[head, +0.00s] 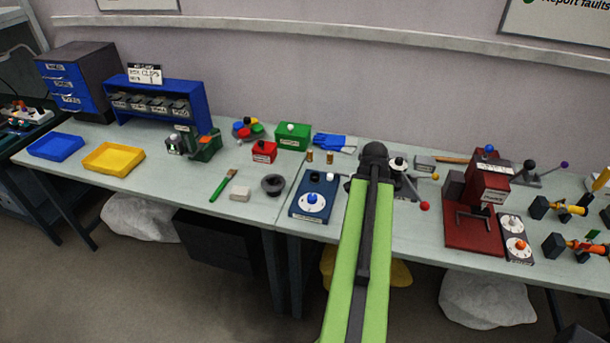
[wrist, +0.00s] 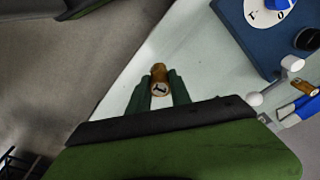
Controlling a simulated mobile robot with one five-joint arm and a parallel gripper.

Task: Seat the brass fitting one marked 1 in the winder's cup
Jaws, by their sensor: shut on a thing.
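The brass fitting (wrist: 160,82) has a dark 1 on its pale end, facing the camera in the wrist view. My gripper (wrist: 160,92) is shut on it, with a green finger on each side, above the pale bench top. In the head view my arm hides the fingers and the held fitting. I cannot tell for certain which device is the winder, nor see its cup clearly. A blue box (head: 300,208) with a white dial and blue knob stands left of my arm; it also shows in the wrist view (wrist: 262,52), up and right of my gripper.
Two brass pieces (head: 309,156) (head: 329,157) stand behind the blue box. A lever with a red ball (head: 424,206) is right of my arm. A red press (head: 470,236) stands farther right. A dark round cup-like thing (head: 273,184) and an eraser-like block (head: 240,194) are left.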

